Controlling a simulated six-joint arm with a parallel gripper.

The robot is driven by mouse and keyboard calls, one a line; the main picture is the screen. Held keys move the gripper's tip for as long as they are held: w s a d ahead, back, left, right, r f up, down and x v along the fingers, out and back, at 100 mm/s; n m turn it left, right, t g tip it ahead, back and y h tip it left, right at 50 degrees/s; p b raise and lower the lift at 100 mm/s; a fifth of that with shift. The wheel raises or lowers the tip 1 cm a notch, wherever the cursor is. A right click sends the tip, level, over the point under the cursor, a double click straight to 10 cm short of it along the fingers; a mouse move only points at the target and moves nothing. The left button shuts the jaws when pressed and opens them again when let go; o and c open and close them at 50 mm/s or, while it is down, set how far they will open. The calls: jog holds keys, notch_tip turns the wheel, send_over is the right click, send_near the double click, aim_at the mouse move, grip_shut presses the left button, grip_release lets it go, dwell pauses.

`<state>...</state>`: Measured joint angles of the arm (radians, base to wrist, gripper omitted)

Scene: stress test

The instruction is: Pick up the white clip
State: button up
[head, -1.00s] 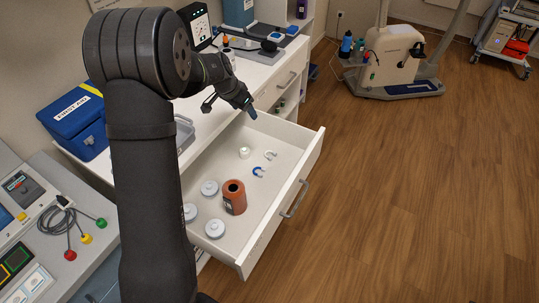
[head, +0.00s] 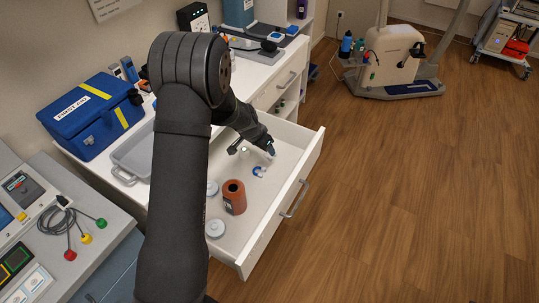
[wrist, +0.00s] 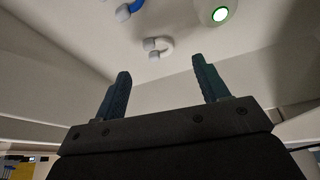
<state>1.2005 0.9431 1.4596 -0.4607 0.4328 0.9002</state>
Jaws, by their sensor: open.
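The white clip (wrist: 166,46), a small C shape with grey rounded ends, lies on the drawer floor in the wrist view, beyond my fingertips and between their lines. In the head view my arm and fingers hide most or all of it. My gripper (wrist: 161,67) is open and empty, with a dark finger on each side and a gap between. In the head view my gripper (head: 252,151) is low over the far part of the open drawer. A blue clip (head: 258,171) lies close by; it also shows at the top of the wrist view (wrist: 136,6).
The drawer (head: 262,222) has raised walls around the clips. It holds an orange-brown bottle (head: 234,197) and grey-white discs (head: 215,228). A white round item with a green light (wrist: 220,14) lies near the white clip. A blue box (head: 90,115) stands on the counter.

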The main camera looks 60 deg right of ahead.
aim_at(268, 155)
jog(key=shift+d+x, duration=0.2)
jog(key=shift+x, duration=3.35)
jog(key=shift+s+r, duration=0.1)
jog(key=c, duration=1)
